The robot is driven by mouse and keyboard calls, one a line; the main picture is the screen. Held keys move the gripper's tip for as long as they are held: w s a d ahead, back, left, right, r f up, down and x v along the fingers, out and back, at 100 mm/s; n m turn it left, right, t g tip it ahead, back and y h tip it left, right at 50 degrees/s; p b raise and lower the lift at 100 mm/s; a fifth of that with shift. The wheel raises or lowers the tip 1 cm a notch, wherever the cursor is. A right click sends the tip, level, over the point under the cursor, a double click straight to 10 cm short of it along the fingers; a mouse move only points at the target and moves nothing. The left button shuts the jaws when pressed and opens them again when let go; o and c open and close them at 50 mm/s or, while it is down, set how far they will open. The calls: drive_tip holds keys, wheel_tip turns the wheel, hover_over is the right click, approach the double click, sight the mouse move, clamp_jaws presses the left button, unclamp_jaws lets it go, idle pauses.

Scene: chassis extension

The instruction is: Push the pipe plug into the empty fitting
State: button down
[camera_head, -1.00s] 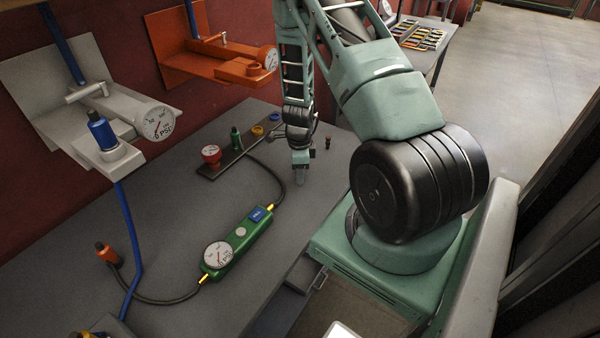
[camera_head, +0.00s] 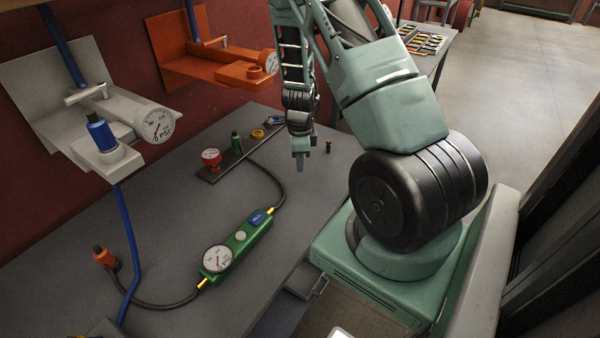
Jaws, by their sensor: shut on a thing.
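My gripper (camera_head: 299,164) points down over the far right part of the grey table. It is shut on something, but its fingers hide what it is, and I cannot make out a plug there. A small brown upright piece (camera_head: 328,145) stands on the table just right of the gripper. I cannot tell which fitting is empty.
A green gauge box (camera_head: 240,245) with black hoses lies mid-table. A white bracket (camera_head: 100,128) with a blue connector (camera_head: 101,132) and an orange bracket (camera_head: 210,62) hang on the wall.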

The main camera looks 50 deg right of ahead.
drive_tip(key=shift+r, duration=2.3)
drive_tip(key=w+a+f+n+b, duration=0.1)
drive_tip(key=a+n, duration=0.6)
drive_tip(key=n, duration=0.2)
drive_tip(key=w+a+f+n+b, duration=0.1)
drive_tip(key=w+a+f+n, duration=0.1)
drive_tip(key=a+n, duration=0.6)
drive_tip(key=w+a+f+n+b, duration=0.1)
drive_tip(key=a+n, duration=0.6)
drive_tip(key=n, duration=0.4)
drive_tip(key=shift+w+a+f+b, duration=0.15)
drive_tip(key=shift+w+f+b, duration=0.1)
drive_tip(key=shift+w+b, duration=0.1)
